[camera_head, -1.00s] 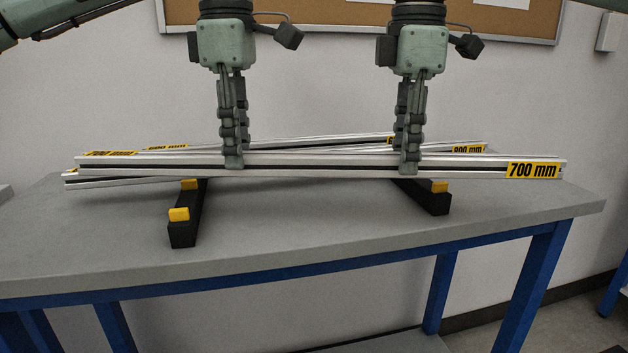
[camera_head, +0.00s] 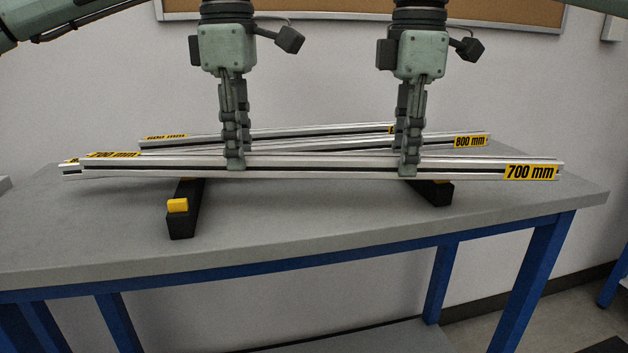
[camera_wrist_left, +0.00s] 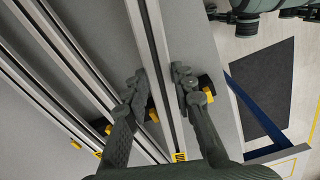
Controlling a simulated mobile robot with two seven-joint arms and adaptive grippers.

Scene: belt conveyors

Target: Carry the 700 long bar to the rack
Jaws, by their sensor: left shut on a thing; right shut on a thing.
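The long silver bar labelled 700 mm (camera_head: 320,167) lies nearly level across the head view. My left gripper (camera_head: 235,165) is shut on it left of its middle. My right gripper (camera_head: 409,170) is shut on it right of its middle. In the left wrist view the bar (camera_wrist_left: 152,50) runs between the two fingers of my left gripper (camera_wrist_left: 162,85). The gap between bar and supports is hard to judge.
Other silver bars lie behind, one labelled 800 mm (camera_head: 455,142). A black support with a yellow stop (camera_head: 182,222) stands on the grey table (camera_head: 310,225); another support (camera_head: 436,194) is at right. The table front is clear. No rack is recognisable.

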